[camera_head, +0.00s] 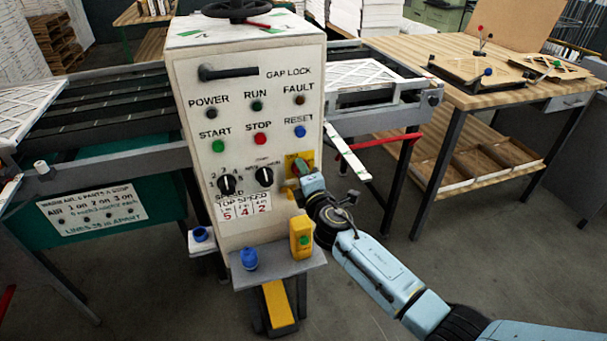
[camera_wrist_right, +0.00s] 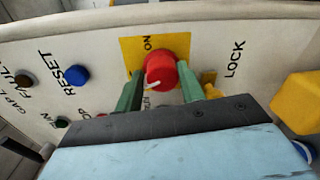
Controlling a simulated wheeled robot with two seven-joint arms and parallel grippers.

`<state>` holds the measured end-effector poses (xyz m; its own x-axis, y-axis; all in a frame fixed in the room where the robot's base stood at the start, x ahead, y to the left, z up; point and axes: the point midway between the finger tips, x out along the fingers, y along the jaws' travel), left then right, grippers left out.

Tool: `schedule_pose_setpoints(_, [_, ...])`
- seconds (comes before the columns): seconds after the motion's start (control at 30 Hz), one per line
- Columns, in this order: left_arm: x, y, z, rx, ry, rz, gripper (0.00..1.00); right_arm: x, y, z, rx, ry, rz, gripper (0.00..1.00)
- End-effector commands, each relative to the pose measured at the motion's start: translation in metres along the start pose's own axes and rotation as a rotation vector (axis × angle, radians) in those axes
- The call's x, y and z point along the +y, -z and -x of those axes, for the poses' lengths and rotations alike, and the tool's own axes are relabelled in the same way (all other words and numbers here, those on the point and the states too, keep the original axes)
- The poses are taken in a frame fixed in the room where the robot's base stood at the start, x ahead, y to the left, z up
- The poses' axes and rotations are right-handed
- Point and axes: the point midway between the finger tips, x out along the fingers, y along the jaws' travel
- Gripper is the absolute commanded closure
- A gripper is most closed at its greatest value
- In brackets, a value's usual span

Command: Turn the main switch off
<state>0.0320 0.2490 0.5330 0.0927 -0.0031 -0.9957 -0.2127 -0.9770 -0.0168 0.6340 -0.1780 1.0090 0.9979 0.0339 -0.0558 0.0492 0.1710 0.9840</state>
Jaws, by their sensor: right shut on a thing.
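The main switch (camera_wrist_right: 160,71) is a red rotary knob with a white mark, on a yellow plate (camera_wrist_right: 131,46) lettered "ON". In the head view the yellow plate (camera_head: 306,156) is at the right of the control panel, and the knob is mostly hidden by my gripper. My right gripper (camera_head: 303,170) reaches the switch from the lower right. In the wrist view its green fingers (camera_wrist_right: 160,88) stand on both sides of the knob, shut on it. The white mark points left and slightly down in that view. My left gripper is not in view.
The cream control cabinet (camera_head: 245,100) carries START, STOP and RESET buttons, lamps and two black dials. A yellow box with a green button (camera_head: 301,238) and a blue item (camera_head: 249,258) are on the shelf below. A conveyor runs behind; a wooden workbench (camera_head: 470,75) stands right.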

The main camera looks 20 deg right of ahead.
Motion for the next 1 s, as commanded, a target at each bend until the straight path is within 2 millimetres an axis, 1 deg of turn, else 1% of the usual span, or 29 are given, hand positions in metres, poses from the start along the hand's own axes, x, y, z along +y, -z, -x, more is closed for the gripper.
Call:
schedule_pose_setpoints(0.03, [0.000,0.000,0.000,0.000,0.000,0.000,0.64,-0.009,0.003,0.003,0.005,0.015,0.004,0.84])
schedule_pose_setpoints(0.07, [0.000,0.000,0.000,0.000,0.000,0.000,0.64,-0.009,0.003,0.003,0.005,0.015,0.004,0.84])
schedule_pose_setpoints(0.1, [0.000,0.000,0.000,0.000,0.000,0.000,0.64,-0.009,0.003,0.003,0.005,0.015,0.003,0.60])
schedule_pose_setpoints(0.2, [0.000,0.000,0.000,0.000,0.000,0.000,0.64,-0.009,0.003,0.002,0.005,0.014,0.003,0.47])
schedule_pose_setpoints(0.23, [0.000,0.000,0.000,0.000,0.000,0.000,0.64,-0.008,0.002,0.002,0.004,0.013,0.003,0.44])
schedule_pose_setpoints(0.53, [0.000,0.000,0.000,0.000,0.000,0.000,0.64,-0.004,0.001,0.002,0.001,0.006,0.001,0.44])
schedule_pose_setpoints(0.67, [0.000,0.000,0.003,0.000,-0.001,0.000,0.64,-0.003,0.000,0.012,0.001,0.006,0.001,0.44])
schedule_pose_setpoints(0.77, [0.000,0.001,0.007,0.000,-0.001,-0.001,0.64,-0.003,0.000,0.027,0.001,0.007,0.002,0.44])
schedule_pose_setpoints(1.0, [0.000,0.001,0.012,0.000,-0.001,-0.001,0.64,-0.004,0.001,0.077,0.003,0.008,0.001,0.44])
